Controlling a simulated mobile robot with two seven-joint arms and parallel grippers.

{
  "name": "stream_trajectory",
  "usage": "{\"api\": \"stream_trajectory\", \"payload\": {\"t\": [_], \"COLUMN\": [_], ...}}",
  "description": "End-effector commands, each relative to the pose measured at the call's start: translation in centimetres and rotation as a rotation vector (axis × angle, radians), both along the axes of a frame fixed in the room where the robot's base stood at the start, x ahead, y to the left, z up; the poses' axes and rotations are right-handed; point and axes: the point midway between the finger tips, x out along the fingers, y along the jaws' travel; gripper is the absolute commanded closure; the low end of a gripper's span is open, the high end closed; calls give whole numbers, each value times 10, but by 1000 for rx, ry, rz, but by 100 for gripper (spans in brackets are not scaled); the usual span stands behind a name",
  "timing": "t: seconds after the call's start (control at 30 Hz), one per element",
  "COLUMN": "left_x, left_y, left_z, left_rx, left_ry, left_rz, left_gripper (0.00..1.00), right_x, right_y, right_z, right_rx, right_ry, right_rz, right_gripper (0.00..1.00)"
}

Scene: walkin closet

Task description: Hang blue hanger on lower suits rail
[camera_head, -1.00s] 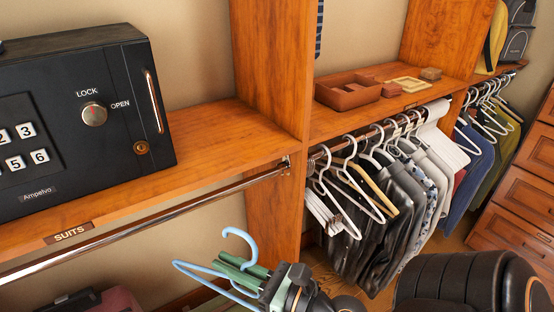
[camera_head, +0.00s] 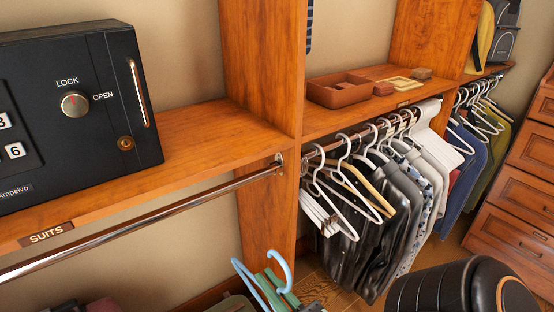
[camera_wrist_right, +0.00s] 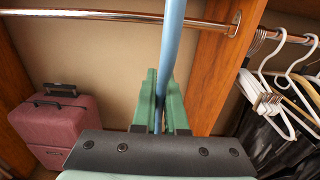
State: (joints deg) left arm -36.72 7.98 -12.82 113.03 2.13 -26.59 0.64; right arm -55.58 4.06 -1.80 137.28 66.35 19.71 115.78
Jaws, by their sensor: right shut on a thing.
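The light blue hanger (camera_head: 288,271) shows at the bottom of the head view, with its hook upward, below and in front of the suits rail. The suits rail (camera_head: 150,217) is a bare metal bar under the shelf with the SUITS label (camera_head: 46,233); it also shows across the top of the right wrist view (camera_wrist_right: 125,15). My right gripper (camera_wrist_right: 160,105), with green fingers, is shut on the blue hanger (camera_wrist_right: 173,40). The hanger is apart from the rail in the head view. Its lower part is out of the picture. My left gripper is not in view.
A wooden upright (camera_head: 267,210) ends the rail on the right. Beyond it, several white hangers with clothes (camera_head: 375,200) fill another rail. A black safe (camera_head: 85,110) stands on the shelf. A pink suitcase (camera_wrist_right: 58,125) is on the floor below the rail.

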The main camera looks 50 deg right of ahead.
Motion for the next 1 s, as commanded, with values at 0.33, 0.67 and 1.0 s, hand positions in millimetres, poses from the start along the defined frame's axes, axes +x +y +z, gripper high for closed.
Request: {"api": "stream_trajectory", "payload": {"t": [0.33, 0.67, 1.0], "left_x": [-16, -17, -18], "left_y": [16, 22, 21], "left_z": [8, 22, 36], "left_rx": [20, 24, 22], "left_ry": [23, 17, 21], "left_rz": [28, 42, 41], "left_gripper": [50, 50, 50], "right_x": [35, 67, 100], "right_y": [-8, -16, -24], "right_z": [3, 2, 2], "right_rx": [0, 0, 0], "right_ry": [-2, -1, -1], "right_rz": [1, 1, 1], "right_gripper": [100, 100, 100]}}
